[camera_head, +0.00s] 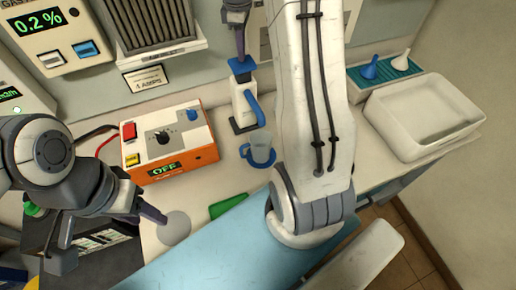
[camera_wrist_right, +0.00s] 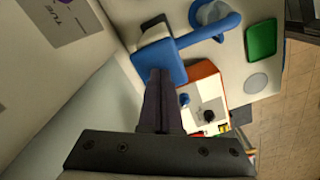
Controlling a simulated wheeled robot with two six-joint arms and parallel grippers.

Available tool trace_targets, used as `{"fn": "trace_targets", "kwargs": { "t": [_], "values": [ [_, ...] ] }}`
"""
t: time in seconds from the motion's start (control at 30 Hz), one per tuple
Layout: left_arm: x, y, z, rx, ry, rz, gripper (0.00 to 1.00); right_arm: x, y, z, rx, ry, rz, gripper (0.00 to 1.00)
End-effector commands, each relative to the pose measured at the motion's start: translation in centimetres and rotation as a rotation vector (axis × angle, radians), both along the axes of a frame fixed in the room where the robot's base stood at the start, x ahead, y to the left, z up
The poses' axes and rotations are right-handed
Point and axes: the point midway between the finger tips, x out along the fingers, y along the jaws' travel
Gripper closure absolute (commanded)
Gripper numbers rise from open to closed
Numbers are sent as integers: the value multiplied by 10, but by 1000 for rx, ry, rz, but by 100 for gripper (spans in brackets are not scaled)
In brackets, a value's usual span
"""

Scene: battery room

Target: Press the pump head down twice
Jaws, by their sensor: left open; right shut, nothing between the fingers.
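The pump bottle (camera_head: 245,108) is white, stands upright at the back of the counter and has a blue pump head (camera_head: 241,66). Its blue spout curves down towards a clear cup with a blue handle (camera_head: 261,150). My right gripper (camera_head: 240,56) is shut and empty, pointing down at the pump head. In the right wrist view its fingertips (camera_wrist_right: 158,72) overlap the blue pump head (camera_wrist_right: 173,60); whether they touch cannot be told. My left gripper (camera_head: 107,237) is open and empty at the lower left, away from the bottle.
An orange power box (camera_head: 190,160) reading OFF stands left of the cup. A green pad (camera_head: 228,206) and a grey disc (camera_head: 174,228) lie in front. A white basin (camera_head: 450,150) and a teal rack with funnels (camera_head: 358,78) are at the right. A wall heat sink rises behind.

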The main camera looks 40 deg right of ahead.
Motion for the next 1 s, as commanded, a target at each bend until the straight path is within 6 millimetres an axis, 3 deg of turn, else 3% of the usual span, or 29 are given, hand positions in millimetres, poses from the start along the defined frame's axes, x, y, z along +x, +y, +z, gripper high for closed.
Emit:
{"fn": "trace_targets", "kwargs": {
  "t": [1.0],
  "values": [
    [0,0,-22,0,0,0,50,0,0,-38,1,2,0,100]
  ]
}}
